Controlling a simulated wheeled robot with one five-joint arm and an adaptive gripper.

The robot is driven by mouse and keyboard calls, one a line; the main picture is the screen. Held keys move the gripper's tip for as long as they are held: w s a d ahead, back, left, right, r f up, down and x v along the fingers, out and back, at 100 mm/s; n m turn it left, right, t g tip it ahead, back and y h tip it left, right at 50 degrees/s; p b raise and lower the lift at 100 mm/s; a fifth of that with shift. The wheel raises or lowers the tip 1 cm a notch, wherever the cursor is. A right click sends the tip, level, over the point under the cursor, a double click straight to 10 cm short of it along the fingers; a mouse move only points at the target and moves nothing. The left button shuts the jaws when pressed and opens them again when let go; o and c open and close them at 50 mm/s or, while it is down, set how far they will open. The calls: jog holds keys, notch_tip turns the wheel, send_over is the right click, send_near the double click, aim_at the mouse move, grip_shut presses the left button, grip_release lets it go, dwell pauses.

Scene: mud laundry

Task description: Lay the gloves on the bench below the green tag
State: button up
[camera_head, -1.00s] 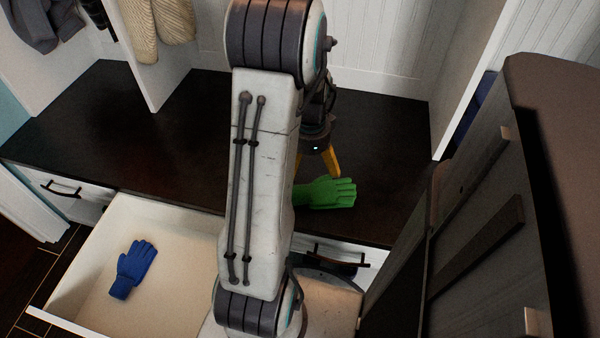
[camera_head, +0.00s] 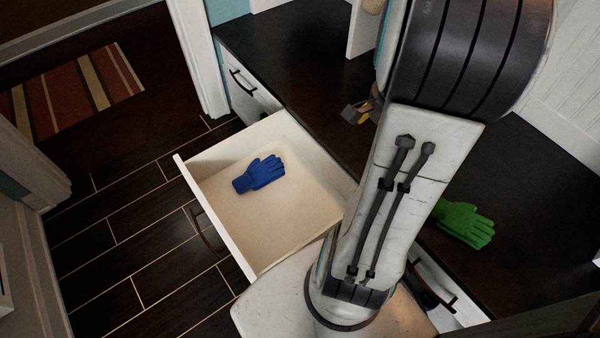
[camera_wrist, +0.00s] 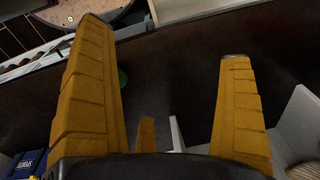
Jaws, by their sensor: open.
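A blue glove (camera_head: 258,173) lies in the open drawer in the head view. A green glove (camera_head: 464,223) lies on the dark bench top (camera_head: 545,200), to the right of my arm and partly hidden by it. My gripper (camera_head: 355,112) is over the bench to the left of the green glove, mostly hidden behind my arm. In the wrist view, its two yellow fingers (camera_wrist: 160,40) are spread with nothing between them. A sliver of green (camera_wrist: 122,78) shows beside the left finger, probably the green glove. No green tag is in view.
The white drawer (camera_head: 280,225) stands pulled out from the bench over the tiled floor. A white divider (camera_head: 362,35) rises from the bench. A blue labelled box (camera_wrist: 25,163) shows in the wrist view. A striped rug (camera_head: 75,90) lies at far left.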

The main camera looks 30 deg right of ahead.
jog(key=a+r+n+t, duration=0.1)
jog(key=a+r+n, duration=0.1)
jog(key=a+n, duration=0.6)
jog(key=a+r+n, duration=0.2)
jog(key=a+n, duration=0.7)
jog(key=a, duration=0.4)
jog(key=shift+s+a+r+t+y, duration=0.25)
jog(key=shift+s+a+t+y, duration=0.1)
jog(key=shift+s+t+y, duration=0.05)
jog(key=shift+r, duration=0.1)
